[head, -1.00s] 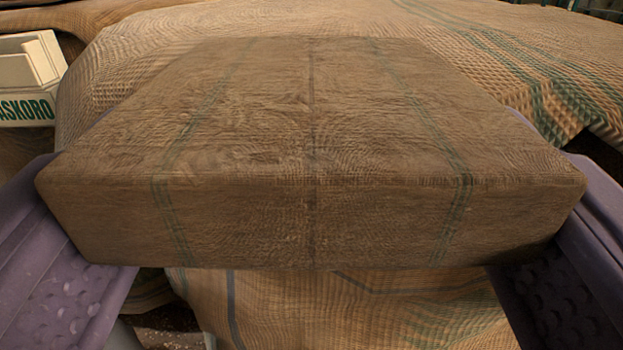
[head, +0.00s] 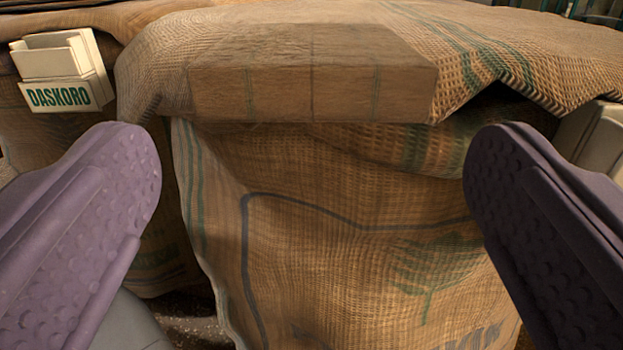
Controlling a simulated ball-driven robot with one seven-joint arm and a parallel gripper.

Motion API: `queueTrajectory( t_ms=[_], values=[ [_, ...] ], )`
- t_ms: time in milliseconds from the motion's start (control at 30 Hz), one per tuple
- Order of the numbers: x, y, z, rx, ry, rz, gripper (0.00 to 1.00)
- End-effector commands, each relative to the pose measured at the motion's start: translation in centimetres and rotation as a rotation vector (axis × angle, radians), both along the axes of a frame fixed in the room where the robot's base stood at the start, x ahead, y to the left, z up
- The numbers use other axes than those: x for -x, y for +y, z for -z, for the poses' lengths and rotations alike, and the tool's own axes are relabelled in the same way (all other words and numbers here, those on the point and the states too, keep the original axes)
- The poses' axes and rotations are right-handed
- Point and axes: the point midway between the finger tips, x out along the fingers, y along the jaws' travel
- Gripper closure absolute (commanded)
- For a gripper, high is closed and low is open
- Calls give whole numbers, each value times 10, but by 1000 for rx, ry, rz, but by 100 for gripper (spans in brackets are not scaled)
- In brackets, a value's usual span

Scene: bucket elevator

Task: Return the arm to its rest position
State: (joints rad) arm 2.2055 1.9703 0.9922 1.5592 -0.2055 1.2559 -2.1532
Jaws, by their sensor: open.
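My gripper (head: 313,168) is open and empty in the head view. One purple finger with a bumpy pad is at the left and the other at the right, with a wide gap between them. Through the gap shows a large burlap sack (head: 340,240) with green stripes and dark lettering, partly out of the frame at the bottom. A flat brown burlap-covered block (head: 312,90) lies on top of the sack, beyond the fingers and apart from them.
Another pale bucket (head: 597,140) shows partly behind the right finger. Burlap cloth (head: 500,45) drapes over the sack top.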

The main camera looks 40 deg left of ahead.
Motion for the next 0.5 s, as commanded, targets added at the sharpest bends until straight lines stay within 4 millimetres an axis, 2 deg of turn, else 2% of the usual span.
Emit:
queueTrajectory(
  t_ms=[100, 500],
  values=[
    [5, -5, 0, -1, 1, -1, 0],
    [6, -5, 1, 0, 3, -3, 0]
  ],
)
